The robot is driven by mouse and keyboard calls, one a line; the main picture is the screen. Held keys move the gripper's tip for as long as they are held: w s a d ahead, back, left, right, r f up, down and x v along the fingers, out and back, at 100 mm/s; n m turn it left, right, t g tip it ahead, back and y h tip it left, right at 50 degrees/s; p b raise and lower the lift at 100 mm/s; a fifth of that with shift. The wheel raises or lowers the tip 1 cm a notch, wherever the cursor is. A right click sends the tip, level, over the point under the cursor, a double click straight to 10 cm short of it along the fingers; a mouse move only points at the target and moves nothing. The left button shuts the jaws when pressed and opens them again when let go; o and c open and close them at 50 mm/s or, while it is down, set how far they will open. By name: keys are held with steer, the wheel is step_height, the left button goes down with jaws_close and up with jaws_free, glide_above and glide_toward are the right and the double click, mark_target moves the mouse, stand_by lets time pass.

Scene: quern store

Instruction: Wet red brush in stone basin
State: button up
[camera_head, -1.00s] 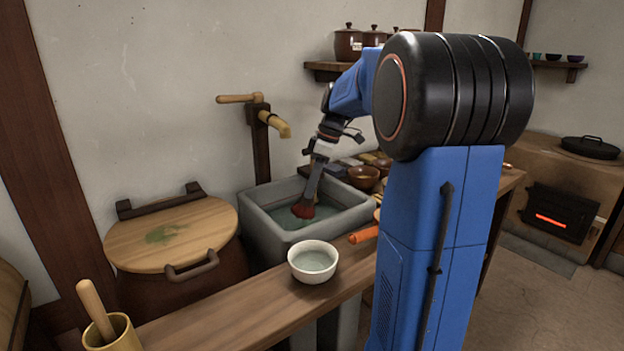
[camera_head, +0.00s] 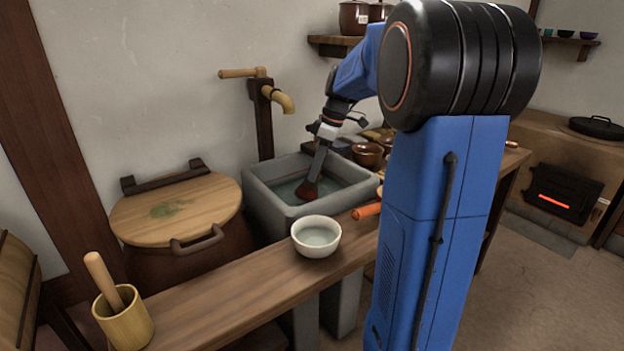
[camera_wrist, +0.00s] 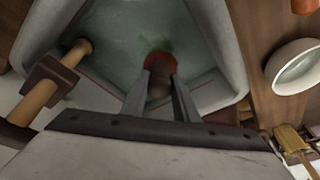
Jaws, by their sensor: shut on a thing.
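The stone basin (camera_head: 266,196) is a grey trough with greenish water in it, standing behind the wooden counter. My gripper (camera_head: 316,172) reaches down into the basin from the right and is shut on the red brush (camera_head: 306,191). The brush's dark red head is low in the basin, at or in the water; the exact depth is hard to tell. In the wrist view, my two fingers (camera_wrist: 160,92) grip the brush's brown body, and its red rim (camera_wrist: 158,58) shows over the water beside a green tint. The basin wall (camera_wrist: 228,45) curves around it.
A wooden spout (camera_head: 278,99) stands at the basin's back left. A white bowl (camera_head: 316,237) of liquid sits on the counter (camera_head: 232,289) in front. An orange-red object (camera_head: 367,211) lies to its right. A lidded barrel (camera_head: 180,212) stands left.

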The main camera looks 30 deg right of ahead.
steer(key=shift+r, duration=0.1)
step_height(320, 180, up, 12)
stand_by(1.5)
steer(key=shift+r, duration=0.2)
stand_by(1.9)
step_height(320, 180, up, 4)
steer(key=shift+f, duration=0.1)
stand_by(0.4)
steer(key=shift+f, duration=0.1)
steer(key=shift+f, duration=3.3)
